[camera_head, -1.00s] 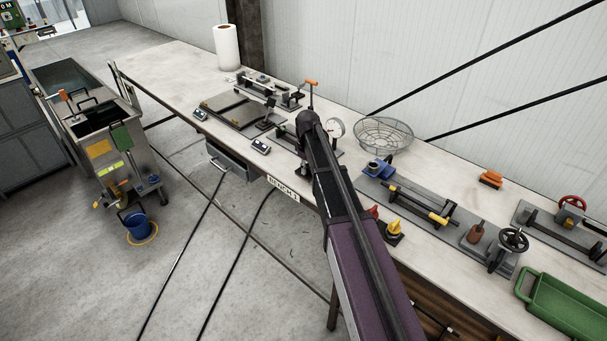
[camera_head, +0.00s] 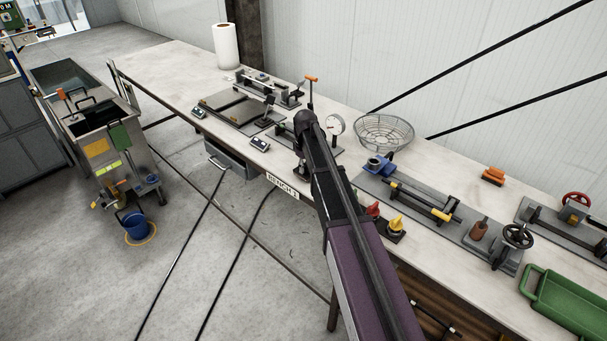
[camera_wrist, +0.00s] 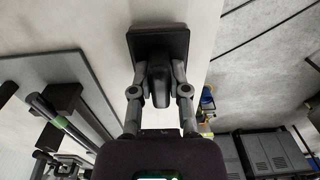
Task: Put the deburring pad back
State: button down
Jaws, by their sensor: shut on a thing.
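In the wrist view my gripper (camera_wrist: 160,97) is shut on the upright grip of a dark pad (camera_wrist: 157,38), which I take for the deburring pad. Its square dark base lies beyond the fingertips, over the pale bench top. I cannot tell whether the base touches the bench.
A grey plate with fixtures (camera_wrist: 85,65) lies left of the pad in the wrist view. In the head view a wire basket (camera_head: 384,132), a blue clamp (camera_head: 378,166), an orange block (camera_head: 493,176) and a green tray (camera_head: 570,305) stand to the right. Bare bench lies at the far left.

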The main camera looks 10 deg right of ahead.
aim_at(305, 164)
jog(key=shift+f, duration=0.55)
jog(key=shift+f+b, duration=0.1)
jog(key=shift+b, duration=0.3)
jog(key=c, duration=0.6)
grip_release()
notch_tip(305, 164, up, 12)
jog(key=p, duration=1.2)
jog(key=shift+r, duration=0.2)
jog(key=s+m, duration=0.2)
jog(key=s, duration=0.7)
jog(key=s+m, duration=0.2)
jog(key=s, duration=0.8)
jog(key=s+m, duration=0.3)
jog(key=s, duration=0.7)
jog(key=shift+a, duration=0.25)
